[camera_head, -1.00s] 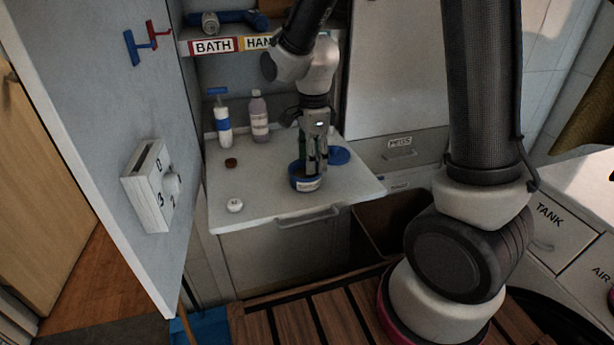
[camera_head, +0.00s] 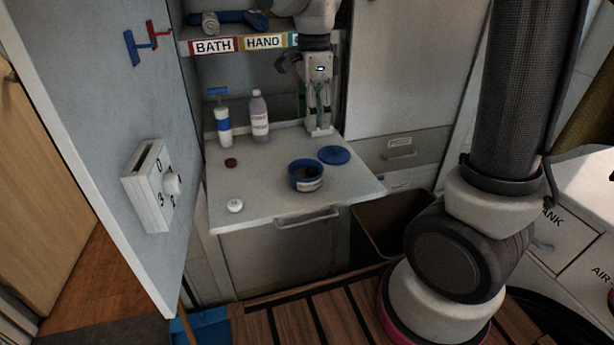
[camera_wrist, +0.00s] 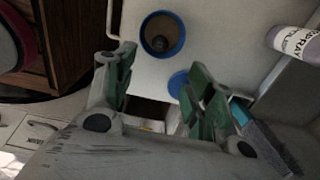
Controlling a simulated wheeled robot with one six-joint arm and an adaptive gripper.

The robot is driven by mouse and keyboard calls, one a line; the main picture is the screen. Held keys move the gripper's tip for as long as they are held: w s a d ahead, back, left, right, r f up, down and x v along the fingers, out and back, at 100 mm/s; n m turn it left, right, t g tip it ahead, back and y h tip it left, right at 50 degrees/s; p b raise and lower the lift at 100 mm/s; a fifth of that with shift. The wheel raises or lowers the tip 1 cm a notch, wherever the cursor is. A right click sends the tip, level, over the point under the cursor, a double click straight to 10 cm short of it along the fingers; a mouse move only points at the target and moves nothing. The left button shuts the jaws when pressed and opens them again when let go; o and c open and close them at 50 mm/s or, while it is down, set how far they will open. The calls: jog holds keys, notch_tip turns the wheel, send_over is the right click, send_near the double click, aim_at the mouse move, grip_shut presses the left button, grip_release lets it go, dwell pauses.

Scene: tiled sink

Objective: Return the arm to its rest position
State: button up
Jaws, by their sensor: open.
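My gripper (camera_head: 319,127) is open and empty in the head view, pointing down behind the blue tub and its lid, near the back of the fold-down shelf. In the wrist view, its green-padded fingers (camera_wrist: 162,92) are spread wide with nothing between them. The open blue tub (camera_head: 306,176) stands on the white fold-down shelf (camera_head: 260,205), apart from my gripper. It also shows in the wrist view (camera_wrist: 148,40), with something dark inside. The blue lid (camera_head: 334,155) lies flat just behind and right of the tub.
A pump bottle (camera_head: 222,120) and a purple bottle (camera_head: 259,118) stand at the shelf's back left. A brown cap (camera_head: 231,162) and a white round piece (camera_head: 235,206) lie on the left. An upper shelf labelled BATH and HAND (camera_head: 240,44) is close to my wrist. An open cabinet door (camera_head: 110,100) stands at the left.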

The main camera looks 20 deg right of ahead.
jog(key=shift+r, duration=0.2)
jog(key=s+d+r+n+t, duration=0.2)
jog(key=s+d+n, duration=0.5)
jog(key=s+n, duration=0.2)
jog(key=s+d+r+n+t, duration=0.2)
jog(key=s+d+r+n, duration=0.1)
jog(key=s+d+n, duration=0.5)
jog(key=shift+s+r+n, duration=0.2)
jog(key=shift+s+n, duration=0.5)
jog(key=shift+s, duration=0.3)
